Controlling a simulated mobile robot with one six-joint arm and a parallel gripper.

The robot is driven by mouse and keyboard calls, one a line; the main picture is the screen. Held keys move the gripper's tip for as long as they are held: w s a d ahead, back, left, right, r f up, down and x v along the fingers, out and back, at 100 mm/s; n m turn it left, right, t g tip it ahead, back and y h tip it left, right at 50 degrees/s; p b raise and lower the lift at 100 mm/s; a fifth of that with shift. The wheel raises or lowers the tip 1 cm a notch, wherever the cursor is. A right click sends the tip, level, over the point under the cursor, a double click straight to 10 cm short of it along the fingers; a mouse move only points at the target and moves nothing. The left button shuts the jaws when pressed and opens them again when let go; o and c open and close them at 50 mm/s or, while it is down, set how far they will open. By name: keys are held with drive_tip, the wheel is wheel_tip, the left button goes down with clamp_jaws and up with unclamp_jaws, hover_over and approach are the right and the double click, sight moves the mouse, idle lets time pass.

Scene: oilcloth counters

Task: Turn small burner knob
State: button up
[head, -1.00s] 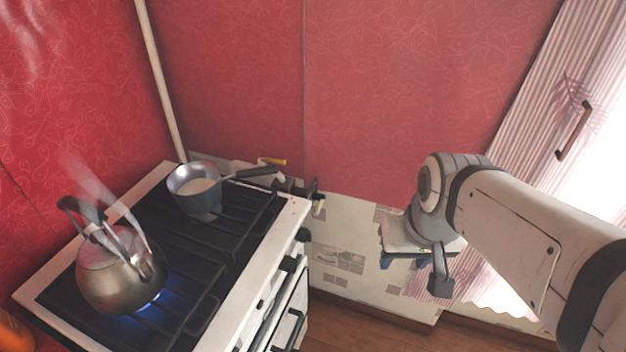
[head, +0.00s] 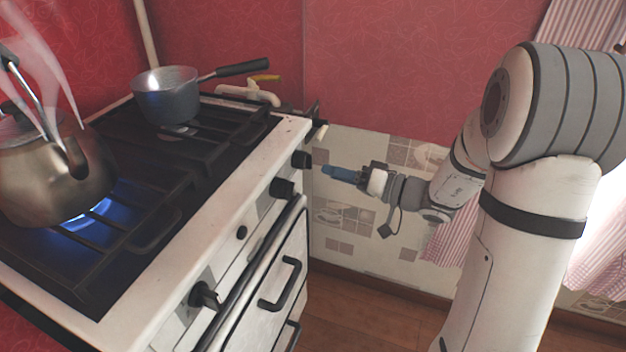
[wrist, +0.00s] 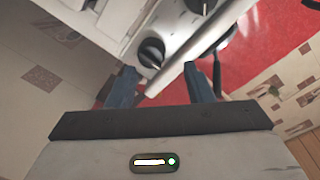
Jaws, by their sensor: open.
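The stove's front panel (head: 262,208) carries a row of dark knobs. The farthest knob (head: 302,160) is near the far corner. A second knob (head: 283,187) is beside it, and another (head: 204,295) is at the near end. I cannot tell from labels which serves the small burner. My gripper (head: 326,170) is open and empty, just right of the farthest knob, with its blue fingers toward the stove. In the wrist view, a dark knob (wrist: 151,52) shows beyond the gap between the open fingers (wrist: 160,85), nearer the left finger; contact is not visible.
A steaming kettle (head: 55,170) stands over a lit blue flame (head: 95,212). A grey saucepan (head: 166,98) sits on the far burner, its handle pointing right. Oven door handles (head: 280,284) jut below the knobs. The floor (head: 345,315) right of the stove is clear.

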sight(308, 163)
drive_tip(key=shift+t, duration=0.4)
drive_tip(key=x, duration=0.5)
drive_tip(key=w+x, duration=0.1)
drive_tip(key=x, duration=0.1)
drive_tip(key=shift+w+f+b, duration=0.2)
drive_tip(key=shift+f+b, duration=0.1)
drive_tip(key=shift+f, duration=0.05)
drive_tip(key=shift+c, duration=0.2)
